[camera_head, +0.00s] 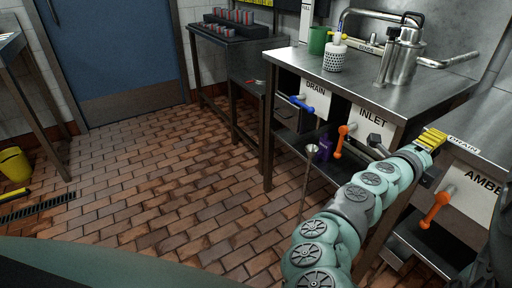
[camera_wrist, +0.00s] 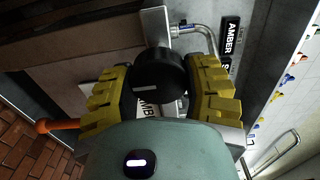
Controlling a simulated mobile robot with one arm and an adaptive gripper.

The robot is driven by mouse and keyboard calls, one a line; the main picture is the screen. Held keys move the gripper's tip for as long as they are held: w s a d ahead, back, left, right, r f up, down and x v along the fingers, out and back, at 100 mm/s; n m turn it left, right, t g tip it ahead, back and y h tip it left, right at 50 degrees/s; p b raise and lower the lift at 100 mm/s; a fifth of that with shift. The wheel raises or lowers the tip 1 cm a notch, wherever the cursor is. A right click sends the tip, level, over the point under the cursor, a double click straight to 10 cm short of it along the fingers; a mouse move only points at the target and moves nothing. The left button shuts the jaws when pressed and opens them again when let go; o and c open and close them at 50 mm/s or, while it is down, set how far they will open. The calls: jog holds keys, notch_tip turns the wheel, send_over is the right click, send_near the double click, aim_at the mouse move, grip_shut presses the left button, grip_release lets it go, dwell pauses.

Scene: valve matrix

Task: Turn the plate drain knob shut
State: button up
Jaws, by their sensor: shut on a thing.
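A round black knob with a pale mark (camera_wrist: 158,74) sits between the two yellow fingers of my gripper (camera_wrist: 164,84) in the wrist view. The fingers are shut on its sides. In the head view my gripper (camera_head: 432,139) is at the right, over the front edge of the right-hand bench. A DRAIN label (camera_head: 463,144) lies just right of it. The held knob is hidden there behind the fingers and wrist. How far the knob is turned cannot be told.
An orange lever (camera_head: 436,209) projects from the AMBER panel (camera_head: 472,192), below my gripper. Another orange lever (camera_head: 343,140) and a blue lever (camera_head: 302,104) are on the bench further left. A steel vessel (camera_head: 402,57) stands on top. The brick floor (camera_head: 150,165) is open at left.

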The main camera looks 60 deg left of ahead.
dwell(0.4)
jog(key=o, duration=1.2)
jog(key=shift+s, duration=0.1)
jog(key=shift+s+a, duration=0.15)
jog(key=shift+s, duration=2.85)
jog(key=shift+s+a, duration=0.15)
jog(key=shift+s, duration=2.8)
